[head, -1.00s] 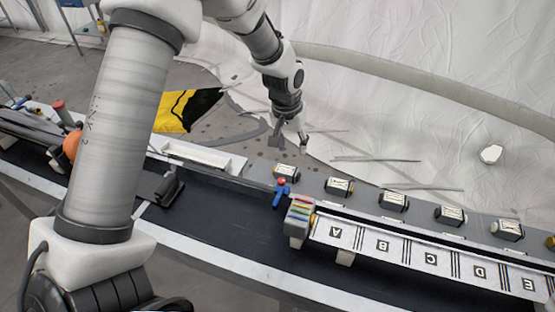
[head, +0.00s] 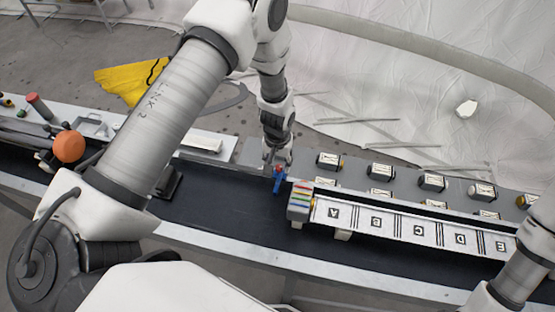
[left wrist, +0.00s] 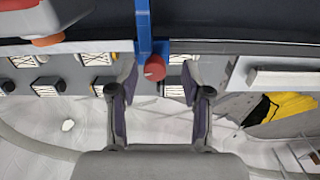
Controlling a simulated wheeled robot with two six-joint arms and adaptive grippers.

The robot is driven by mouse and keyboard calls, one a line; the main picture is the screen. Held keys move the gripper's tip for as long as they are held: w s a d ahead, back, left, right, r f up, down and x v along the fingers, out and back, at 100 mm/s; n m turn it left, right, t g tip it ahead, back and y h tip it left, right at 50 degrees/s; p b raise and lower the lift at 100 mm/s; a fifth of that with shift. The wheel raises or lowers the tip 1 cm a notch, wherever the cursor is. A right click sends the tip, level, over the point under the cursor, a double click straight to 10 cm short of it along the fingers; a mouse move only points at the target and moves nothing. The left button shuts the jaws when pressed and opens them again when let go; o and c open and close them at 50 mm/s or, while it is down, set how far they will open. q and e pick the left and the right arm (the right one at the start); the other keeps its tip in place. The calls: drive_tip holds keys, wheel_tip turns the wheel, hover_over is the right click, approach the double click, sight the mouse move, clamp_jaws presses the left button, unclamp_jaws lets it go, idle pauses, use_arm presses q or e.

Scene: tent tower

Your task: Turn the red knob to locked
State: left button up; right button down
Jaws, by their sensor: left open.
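The red knob (left wrist: 154,68) sits on a blue bracket (left wrist: 145,30) in the left wrist view. In the head view the blue bracket (head: 278,183) stands at the conveyor's far edge, and the knob is mostly hidden by my gripper. My left gripper (head: 277,160) is over the bracket, pointing down. In the left wrist view my left gripper (left wrist: 159,78) is open, with one finger on each side of the knob. I cannot tell whether the fingers touch it. My right gripper is out of view.
A striped block (head: 300,196) stands right beside the bracket, at the end of a white lettered rail (head: 395,226). Several small labelled boxes (head: 380,171) lie on the grey shelf behind. An orange ball (head: 68,146) is at the left. The dark belt (head: 220,203) is clear in the middle.

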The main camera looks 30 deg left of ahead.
use_arm(q)
drive_tip(key=shift+s+d+r, duration=0.1)
drive_tip(key=shift+d+r, duration=0.05)
drive_tip(key=shift+d, duration=0.15)
drive_tip(key=shift+s+d+r, duration=0.1)
drive_tip(key=shift+d, duration=0.1)
drive_tip(key=shift+c, duration=1.4)
drive_tip(key=c, duration=0.6)
drive_tip(key=shift+a, duration=0.2)
clamp_jaws()
drive_tip(key=shift+f+m+b, duration=0.2)
drive_tip(key=shift+m+b, duration=0.3)
drive_tip(key=shift+b, duration=0.1)
drive_tip(key=shift+r, duration=0.15)
drive_tip(key=o, duration=0.9)
unclamp_jaws()
drive_tip(key=shift+w, duration=0.2)
